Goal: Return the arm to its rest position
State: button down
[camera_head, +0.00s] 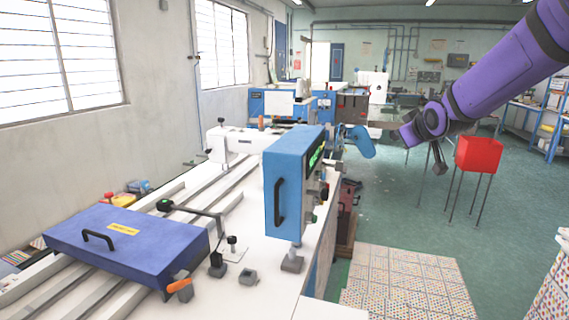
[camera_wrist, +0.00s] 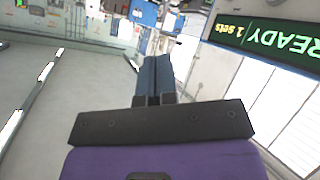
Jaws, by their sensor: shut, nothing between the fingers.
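My purple arm (camera_head: 495,75) comes in from the upper right of the head view and reaches left and down over the floor, right of the blue control box. In the wrist view my gripper (camera_wrist: 154,62) shows in the middle, its two blue fingers together along a thin dark seam. It is shut and holds nothing. I cannot clearly make out the fingertips in the head view.
A blue control box (camera_head: 284,190) with a green display stands on the white machine bed. Its display (camera_wrist: 272,42) reads "READY" in the wrist view. A blue case (camera_head: 130,247) lies on the bed at left. A red stool (camera_head: 479,154) stands on open floor.

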jog(key=s+a+f+m+g, duration=0.1)
jog(key=s+m+g, duration=0.4)
jog(key=s, duration=3.5)
jog(key=shift+a+m+g, duration=0.2)
jog(key=shift+m+g, duration=0.2)
jog(key=shift+g, duration=0.6)
